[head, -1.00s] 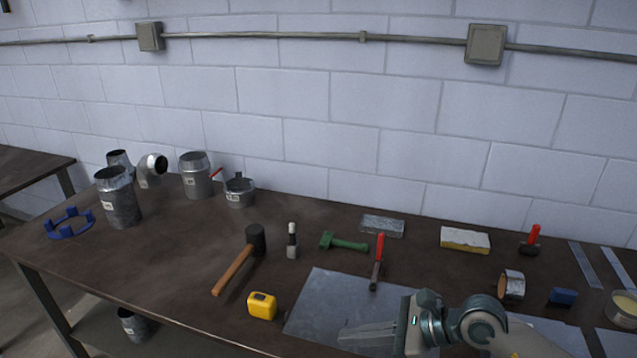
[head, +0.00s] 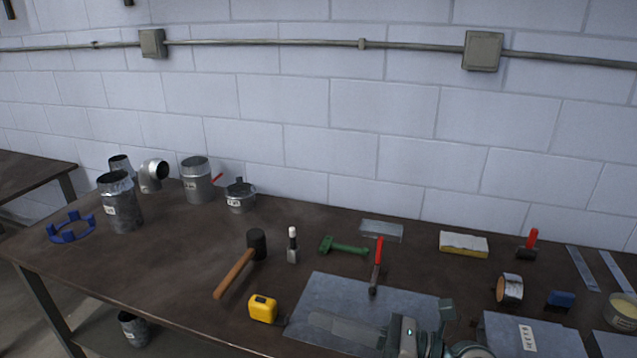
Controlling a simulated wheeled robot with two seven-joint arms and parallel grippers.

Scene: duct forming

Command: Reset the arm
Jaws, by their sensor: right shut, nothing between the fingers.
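My right gripper (head: 345,327) is in the head view at the bottom, right of the middle. Its fingers point left and are shut with nothing between them, over the grey metal sheet (head: 320,290) on the brown workbench (head: 170,258). The bottom edge cuts off the rest of my right arm. My left gripper is out of view.
A yellow tape measure (head: 263,309), a mallet (head: 238,272), a green tool (head: 343,245) and red-handled snips (head: 377,262) lie near the sheet. Metal duct pieces (head: 122,205) stand at the left. A tape roll (head: 509,288) and blue block (head: 561,299) are at the right.

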